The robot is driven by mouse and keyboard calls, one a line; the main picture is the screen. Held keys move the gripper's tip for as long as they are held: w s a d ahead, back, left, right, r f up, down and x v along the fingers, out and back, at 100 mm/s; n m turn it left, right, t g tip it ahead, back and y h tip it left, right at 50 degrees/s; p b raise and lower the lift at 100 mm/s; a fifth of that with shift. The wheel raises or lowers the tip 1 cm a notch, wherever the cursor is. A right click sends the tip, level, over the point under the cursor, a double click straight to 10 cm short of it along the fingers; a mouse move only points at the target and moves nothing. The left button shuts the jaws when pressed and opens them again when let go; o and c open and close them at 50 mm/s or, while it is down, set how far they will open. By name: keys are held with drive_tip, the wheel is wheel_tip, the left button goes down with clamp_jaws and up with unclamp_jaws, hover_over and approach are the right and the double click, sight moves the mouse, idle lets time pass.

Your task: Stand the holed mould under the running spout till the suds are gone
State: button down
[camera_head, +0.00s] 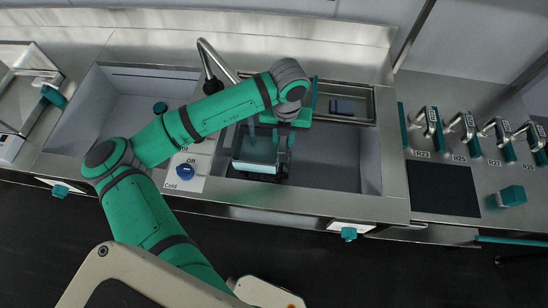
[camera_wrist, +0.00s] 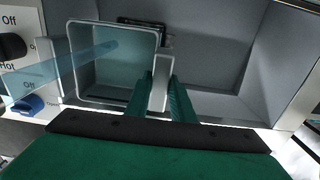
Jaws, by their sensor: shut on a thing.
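The mould (camera_head: 250,165) is a square, open-topped box with a pale rim, down in the right-hand sink basin. In the wrist view the mould (camera_wrist: 72,62) is seen from above, its inside tinted blue. My gripper (camera_head: 283,150) is at its right side. In the wrist view my gripper (camera_wrist: 161,80) is shut on the mould's right-hand edge piece. A translucent blue stream (camera_wrist: 60,68) runs from the left into the mould. The spout (camera_head: 205,55) rises behind the basins, its lower part partly hidden by my arm. I see no clear suds; the holes cannot be made out.
A blue Cold knob (camera_head: 184,171) sits on the white panel between the basins; a black knob (camera_wrist: 12,46) marked Hot is beside it. A framed tray (camera_head: 347,104) spans the right basin's back. The left basin (camera_head: 125,118) looks mostly empty. Several taps (camera_head: 430,124) stand at right.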

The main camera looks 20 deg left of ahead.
drive_tip(key=shift+f, duration=3.4)
drive_tip(key=c, duration=1.5)
unclamp_jaws()
drive_tip(key=shift+f, duration=0.1)
drive_tip(key=shift+c, duration=0.2)
drive_tip(key=shift+w, duration=0.1)
